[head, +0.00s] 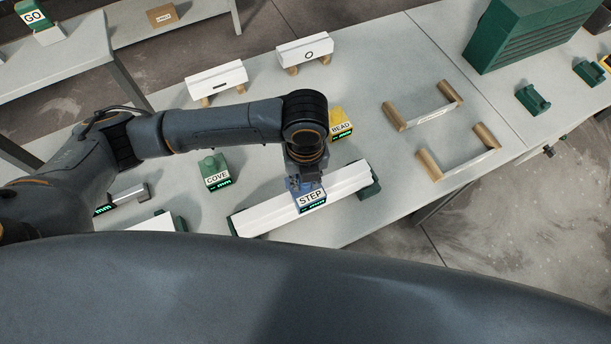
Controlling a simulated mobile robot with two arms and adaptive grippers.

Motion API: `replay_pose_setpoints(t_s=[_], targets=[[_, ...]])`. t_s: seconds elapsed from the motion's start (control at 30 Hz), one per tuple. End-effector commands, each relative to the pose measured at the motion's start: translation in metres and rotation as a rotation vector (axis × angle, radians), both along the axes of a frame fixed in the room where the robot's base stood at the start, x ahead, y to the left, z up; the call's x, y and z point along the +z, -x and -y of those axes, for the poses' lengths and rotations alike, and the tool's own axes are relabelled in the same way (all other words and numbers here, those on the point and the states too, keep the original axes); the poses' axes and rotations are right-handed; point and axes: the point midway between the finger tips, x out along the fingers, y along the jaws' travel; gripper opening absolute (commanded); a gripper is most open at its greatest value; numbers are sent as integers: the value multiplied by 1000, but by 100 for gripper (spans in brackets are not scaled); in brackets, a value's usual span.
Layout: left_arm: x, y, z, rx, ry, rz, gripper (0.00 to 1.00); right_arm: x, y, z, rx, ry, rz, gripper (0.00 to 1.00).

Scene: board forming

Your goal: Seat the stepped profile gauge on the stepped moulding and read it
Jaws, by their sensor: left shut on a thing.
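The stepped profile gauge (311,198) is a blue block with a white STEP label and a dark strip with green marks below it. My left gripper (304,184) points down, shut on the gauge. The gauge is at the middle of a long white moulding (262,216), which lies slantwise on the grey table between dark green supports. The gauge overlaps the moulding in the head view; I cannot tell if it is fully seated. Its reading is too small to make out. The gripper's fingers are partly hidden by the wrist. My right gripper is not in view.
A green COVE gauge (214,171) stands left of the moulding, and a yellow BEAD gauge (341,124) behind it. Wooden-ended racks (424,107) (458,152) and a green slatted cabinet (532,30) are to the right.

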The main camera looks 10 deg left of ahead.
Motion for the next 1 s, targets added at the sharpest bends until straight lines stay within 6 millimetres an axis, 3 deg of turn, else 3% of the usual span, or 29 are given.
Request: replay_pose_setpoints(t_s=[0.37, 1.0], targets=[[1, -1, 0, 0, 0, 1, 0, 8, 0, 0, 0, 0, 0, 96], [-6, -1, 0, 0, 1, 1, 0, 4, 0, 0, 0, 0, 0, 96]])
